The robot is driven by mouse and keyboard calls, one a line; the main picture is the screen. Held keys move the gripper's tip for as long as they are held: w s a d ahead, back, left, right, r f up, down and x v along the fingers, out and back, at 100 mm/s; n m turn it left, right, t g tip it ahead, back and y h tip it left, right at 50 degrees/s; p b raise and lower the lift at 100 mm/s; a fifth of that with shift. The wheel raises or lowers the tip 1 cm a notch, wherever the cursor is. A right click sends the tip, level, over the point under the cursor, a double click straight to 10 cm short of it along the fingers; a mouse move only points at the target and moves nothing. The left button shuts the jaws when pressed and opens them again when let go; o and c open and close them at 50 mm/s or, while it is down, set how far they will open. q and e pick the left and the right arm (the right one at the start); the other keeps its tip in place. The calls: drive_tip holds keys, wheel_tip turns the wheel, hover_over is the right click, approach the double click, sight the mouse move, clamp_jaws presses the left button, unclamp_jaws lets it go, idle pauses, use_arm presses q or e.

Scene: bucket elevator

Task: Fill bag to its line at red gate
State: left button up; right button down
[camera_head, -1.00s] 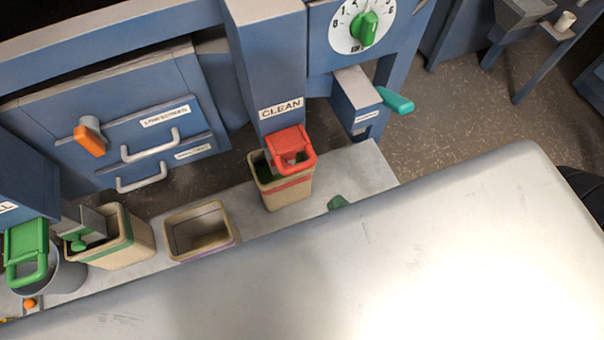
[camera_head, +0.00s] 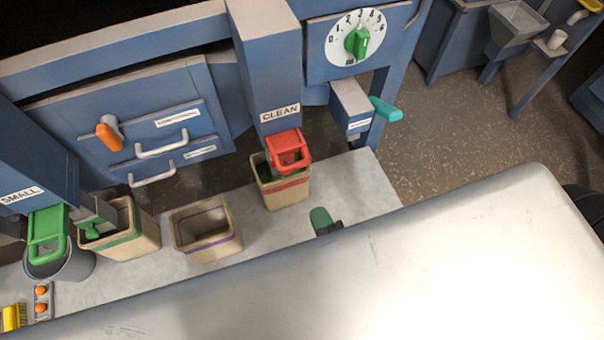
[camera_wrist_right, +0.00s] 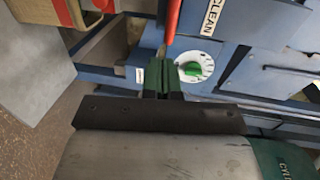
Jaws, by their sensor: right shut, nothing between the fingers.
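The tan bag (camera_head: 286,196) with a red band stands upright under the spout marked CLEAN (camera_head: 270,75). Its inside is dark green near the back; I cannot tell the fill level against a line. The red gate (camera_head: 290,148) sits at the spout's lower end, over the bag's mouth. My right gripper (camera_head: 321,221), with green fingertips, is shut and empty, right of and in front of the bag, apart from it. In the right wrist view its fingers (camera_wrist_right: 152,78) point toward the machine, with the red gate (camera_wrist_right: 172,20) beyond and the bag (camera_wrist_right: 42,12) upper left. My left gripper is not in view.
A bag with a purple band (camera_head: 208,240) and one with a green band (camera_head: 135,240) stand on the grey bench (camera_head: 345,180). A green gate (camera_head: 47,236) hangs over a grey bucket (camera_head: 70,268) at left. A teal handle (camera_head: 386,109) sticks out behind right.

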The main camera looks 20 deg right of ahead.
sight(298, 167)
drive_tip(key=w+p, duration=0.3)
drive_tip(key=w, duration=0.7)
drive_tip(key=shift+w+a, duration=0.15)
drive_tip(key=shift+a, duration=0.1)
drive_tip(key=shift+f, duration=0.1)
drive_tip(key=w, duration=0.4)
drive_tip(key=shift+w+a, duration=0.1)
drive_tip(key=shift+w, duration=0.1)
drive_tip(key=shift+s, duration=0.15)
